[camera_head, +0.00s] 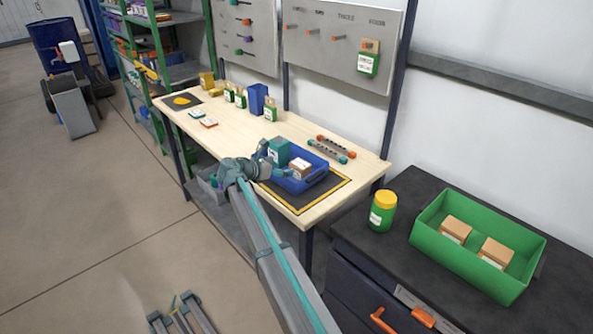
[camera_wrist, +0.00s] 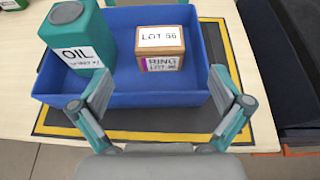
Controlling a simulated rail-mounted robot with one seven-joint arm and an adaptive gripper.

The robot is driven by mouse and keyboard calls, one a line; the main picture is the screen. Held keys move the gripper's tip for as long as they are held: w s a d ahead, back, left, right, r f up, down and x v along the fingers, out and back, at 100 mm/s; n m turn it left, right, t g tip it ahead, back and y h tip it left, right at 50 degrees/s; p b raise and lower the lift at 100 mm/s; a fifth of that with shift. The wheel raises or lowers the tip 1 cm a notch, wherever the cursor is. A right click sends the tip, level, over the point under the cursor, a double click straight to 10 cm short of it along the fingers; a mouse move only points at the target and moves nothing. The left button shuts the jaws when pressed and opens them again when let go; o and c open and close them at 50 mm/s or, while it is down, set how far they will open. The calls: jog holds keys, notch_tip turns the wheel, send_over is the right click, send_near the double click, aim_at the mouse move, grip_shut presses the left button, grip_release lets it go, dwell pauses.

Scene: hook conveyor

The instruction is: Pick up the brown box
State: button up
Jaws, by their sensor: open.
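A brown box (camera_wrist: 161,47) with white labels reading "LOT 56" and "RING" sits in a blue tray (camera_wrist: 130,96). In the head view the brown box (camera_head: 301,167) lies in the blue tray (camera_head: 311,182) on the wooden table. My gripper (camera_wrist: 160,88) is open, its two fingers spread at the tray's near side with nothing between them. The box is beyond the fingertips, roughly centred between them. In the head view my gripper (camera_head: 262,160) is at the tray's left side and partly hidden by its own arm.
A teal oil container (camera_wrist: 78,42) stands in the tray, left of the brown box. The tray is on a dark mat with a yellow border (camera_wrist: 236,60). Two more brown boxes lie in a green bin (camera_head: 465,262) on the dark cabinet at right, beside a yellow-lidded jar (camera_head: 383,210).

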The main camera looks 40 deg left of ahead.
aim_at(300, 164)
jog(key=p+x, duration=0.1)
jog(key=x, duration=0.4)
jog(key=shift+w+f+p, duration=0.2)
jog(key=shift+w+p, duration=0.35)
jog(key=shift+w, duration=0.05)
jog(key=shift+p+x, duration=0.7)
jog(key=shift+x, duration=1.25)
jog(key=shift+s+f, duration=0.1)
jog(key=shift+f, duration=0.1)
jog(key=c, duration=1.2)
jog(key=shift+r, duration=0.1)
